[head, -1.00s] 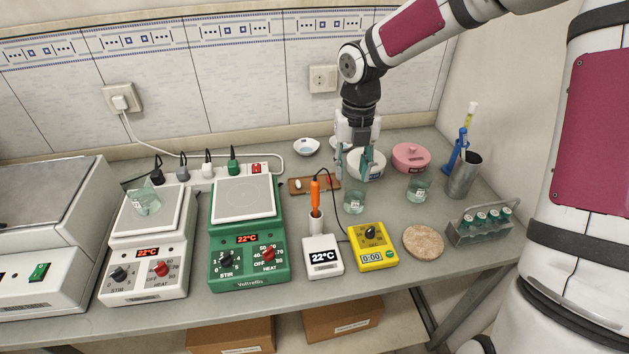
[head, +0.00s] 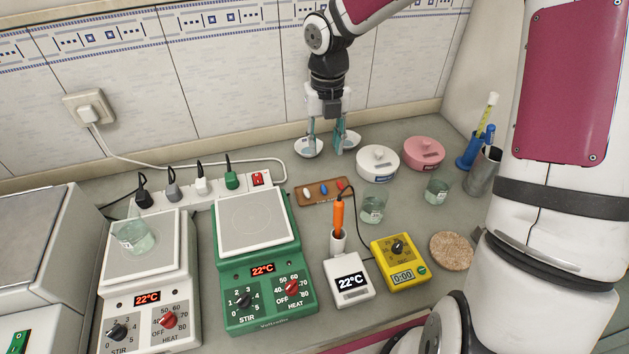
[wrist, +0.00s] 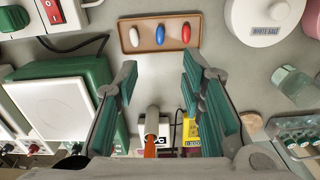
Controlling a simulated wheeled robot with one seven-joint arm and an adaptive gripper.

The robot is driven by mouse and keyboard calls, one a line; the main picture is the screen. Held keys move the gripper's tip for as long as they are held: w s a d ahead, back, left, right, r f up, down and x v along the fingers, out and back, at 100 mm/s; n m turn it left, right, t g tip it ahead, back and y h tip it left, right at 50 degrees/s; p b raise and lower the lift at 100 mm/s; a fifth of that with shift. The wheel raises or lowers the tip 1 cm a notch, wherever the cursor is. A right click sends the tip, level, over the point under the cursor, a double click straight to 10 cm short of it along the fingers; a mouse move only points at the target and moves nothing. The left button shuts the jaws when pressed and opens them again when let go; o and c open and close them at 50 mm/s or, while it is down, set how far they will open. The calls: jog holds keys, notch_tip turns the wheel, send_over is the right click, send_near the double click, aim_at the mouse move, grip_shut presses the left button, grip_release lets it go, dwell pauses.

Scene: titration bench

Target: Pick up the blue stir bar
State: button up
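The blue stir bar (head: 323,188) lies in the middle of a small brown tray (head: 313,201), between a white stir bar (head: 306,192) and a red one (head: 340,185). In the wrist view the blue bar (wrist: 158,34) also sits between the white and red bars, ahead of my fingers. My gripper (head: 325,150) is open and empty, pointing down above the bench behind the tray. In the wrist view its teal finger pads (wrist: 160,95) are wide apart, with nothing between them touching.
White dishes (head: 308,147) stand behind, by the wall. A white jar (head: 377,163) and a pink jar (head: 424,153) are right of the tray. An orange probe (head: 339,217) stands close in front of it. The green hotplate (head: 262,265) and power strip (head: 208,193) lie left.

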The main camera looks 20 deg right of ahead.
aim_at(324, 187)
notch_tip(324, 187, down, 14)
jog(key=shift+r+b, duration=0.1)
jog(key=shift+b, duration=0.25)
jog(key=c, duration=0.8)
